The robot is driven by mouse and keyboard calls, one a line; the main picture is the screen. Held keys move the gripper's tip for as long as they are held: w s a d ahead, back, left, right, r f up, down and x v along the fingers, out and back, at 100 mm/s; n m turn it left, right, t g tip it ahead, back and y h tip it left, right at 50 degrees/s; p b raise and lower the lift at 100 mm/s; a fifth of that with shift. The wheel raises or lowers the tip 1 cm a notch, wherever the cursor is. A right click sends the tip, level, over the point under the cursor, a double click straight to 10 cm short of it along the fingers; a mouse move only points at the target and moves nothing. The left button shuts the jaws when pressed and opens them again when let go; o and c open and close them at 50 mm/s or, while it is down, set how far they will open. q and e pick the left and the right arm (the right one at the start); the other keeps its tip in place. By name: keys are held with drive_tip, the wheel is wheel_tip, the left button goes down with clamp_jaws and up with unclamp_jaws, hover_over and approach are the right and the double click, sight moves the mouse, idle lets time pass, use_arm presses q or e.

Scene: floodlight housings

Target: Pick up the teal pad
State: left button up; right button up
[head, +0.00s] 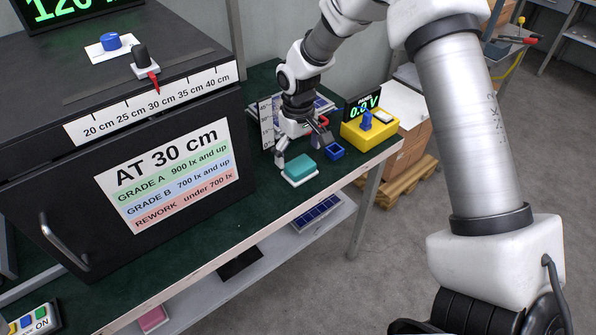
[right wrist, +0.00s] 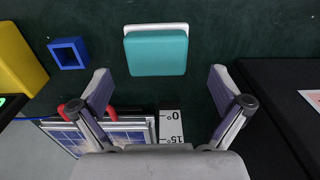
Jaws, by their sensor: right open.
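The teal pad (head: 300,166) lies flat on a white base on the dark green bench top, near its front edge. It also shows in the right wrist view (right wrist: 157,53), top centre, with a white rim along its far side. My right gripper (head: 303,151) is open and empty, just behind the pad in the head view. In the right wrist view, its fingertips (right wrist: 160,84) are spread wider than the pad, and the pad lies beyond them, apart from both. My left gripper is not in view.
A small blue square holder (head: 334,151) and a yellow meter box (head: 370,130) stand right of the pad. A large black cabinet (head: 60,140) stands left. A solar panel (right wrist: 110,138), red-handled tool and white scale (right wrist: 171,127) lie under or beside my gripper.

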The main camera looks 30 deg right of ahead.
sight(300, 164)
drive_tip(key=f, duration=0.4)
drive_tip(key=shift+d+f, duration=0.15)
drive_tip(key=shift+d, duration=0.1)
drive_tip(key=shift+a, duration=0.1)
drive_tip(key=c, duration=0.5)
drive_tip(key=shift+s, duration=0.1)
drive_tip(key=c, duration=0.7)
drive_tip(key=shift+r, duration=0.2)
drive_tip(key=shift+r, duration=0.55)
wheel_tip(300, 164, up, 2)
drive_tip(key=shift+r, duration=0.25)
drive_tip(key=s+b, duration=0.1)
drive_tip(key=s, duration=0.4)
drive_tip(key=s+d+b, duration=0.1)
drive_tip(key=s, duration=0.4)
drive_tip(key=s+r+b, duration=0.1)
drive_tip(key=s, duration=0.4)
drive_tip(key=shift+s+d+r, duration=0.1)
drive_tip(key=shift+s+d, duration=0.05)
drive_tip(key=shift+s, duration=0.25)
